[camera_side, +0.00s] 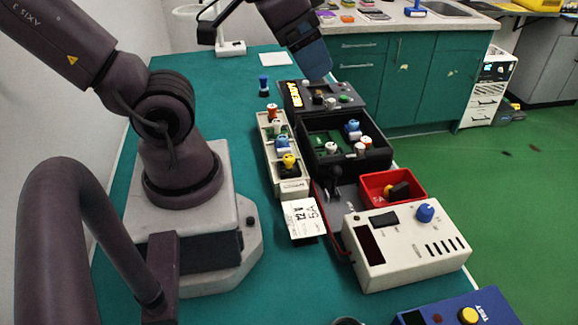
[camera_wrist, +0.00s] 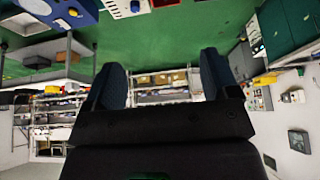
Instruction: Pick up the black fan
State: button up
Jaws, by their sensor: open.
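My gripper (camera_side: 318,76) is at the top of the side view, its blue fingers pointing down close to the dark panel (camera_side: 293,98) at the back of the bench row. In the wrist view its two fingers (camera_wrist: 162,78) are apart with nothing between them. No black fan can be clearly made out. A dark piece (camera_side: 398,190) lies in the red bin (camera_side: 376,201), and a black shape (camera_side: 341,194) lies in front of the black tray; I cannot tell whether either is the fan.
The black tray (camera_side: 376,133) holds several small parts with coloured tops. A pale narrow rack (camera_side: 266,151) with similar parts stands left of it. A white instrument box (camera_side: 400,262) with a blue knob is in front. The green bench top (camera_side: 205,100) is clear at the back left.

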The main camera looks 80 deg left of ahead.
jog(key=a+f+n+g+y, duration=0.2)
jog(key=a+f+n+g, duration=0.1)
jog(key=a+f, duration=0.2)
jog(key=m+g+h, duration=0.2)
jog(key=m+g, duration=0.1)
jog(key=m, duration=1.8)
send_over(289, 157)
notch_tip(289, 157, down, 12)
jog(key=f, duration=0.1)
notch_tip(289, 157, down, 6)
jog(key=shift+s+r, duration=0.1)
jog(key=shift+s, duration=0.05)
jog(key=shift+f, duration=3.25)
